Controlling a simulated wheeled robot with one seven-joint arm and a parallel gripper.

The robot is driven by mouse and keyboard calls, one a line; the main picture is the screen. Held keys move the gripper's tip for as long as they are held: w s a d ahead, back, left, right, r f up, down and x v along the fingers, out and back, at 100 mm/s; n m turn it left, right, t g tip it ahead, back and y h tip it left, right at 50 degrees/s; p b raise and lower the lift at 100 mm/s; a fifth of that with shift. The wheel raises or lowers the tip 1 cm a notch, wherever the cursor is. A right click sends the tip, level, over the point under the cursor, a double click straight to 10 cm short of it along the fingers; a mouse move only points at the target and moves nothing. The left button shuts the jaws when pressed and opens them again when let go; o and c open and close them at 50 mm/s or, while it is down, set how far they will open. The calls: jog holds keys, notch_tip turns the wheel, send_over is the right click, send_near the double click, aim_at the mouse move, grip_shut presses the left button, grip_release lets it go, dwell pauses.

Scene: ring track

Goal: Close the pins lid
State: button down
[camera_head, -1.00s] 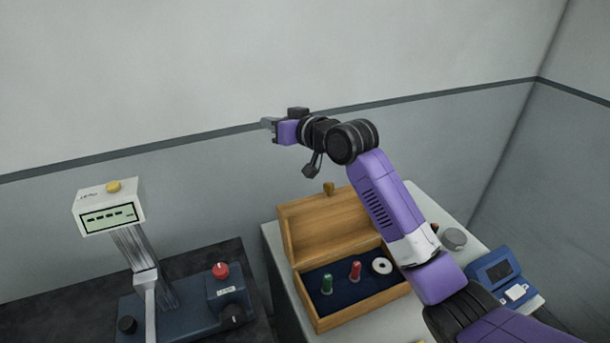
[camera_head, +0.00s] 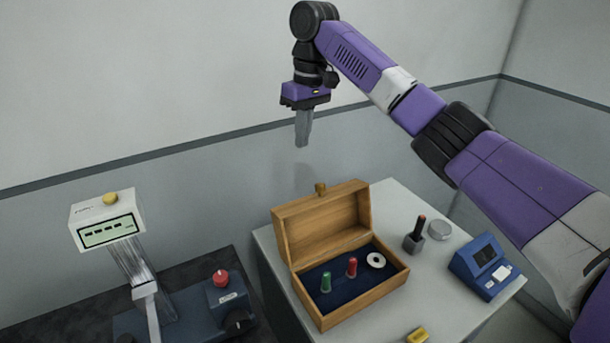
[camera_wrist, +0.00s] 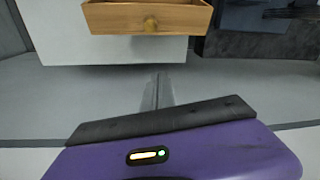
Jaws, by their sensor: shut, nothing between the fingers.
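The wooden pins box (camera_head: 360,292) stands on the white table with its lid (camera_head: 322,222) raised at the back. A small knob (camera_head: 320,188) sits on the lid's top edge. Inside, on dark blue lining, are a green pin (camera_head: 326,282), a red pin (camera_head: 352,267) and a white ring (camera_head: 376,260). My gripper (camera_head: 302,143) is shut and empty, pointing down in the air above and behind the lid. In the wrist view, the lid (camera_wrist: 120,18) and its knob (camera_wrist: 151,24) show at the top, apart from my fingertips (camera_wrist: 158,78).
Right of the box are a dark stand with a pin (camera_head: 415,236), a round grey tin (camera_head: 439,230) and a blue device (camera_head: 486,266). A yellow block (camera_head: 417,335) lies in front. A gauge with a display (camera_head: 110,230) stands left. A wall is behind.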

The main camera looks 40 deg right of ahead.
jog(key=s+f+p, duration=0.1)
jog(key=s+f, duration=0.3)
jog(key=f, duration=0.5)
jog(key=shift+a, duration=0.45)
jog(key=shift+s, duration=0.1)
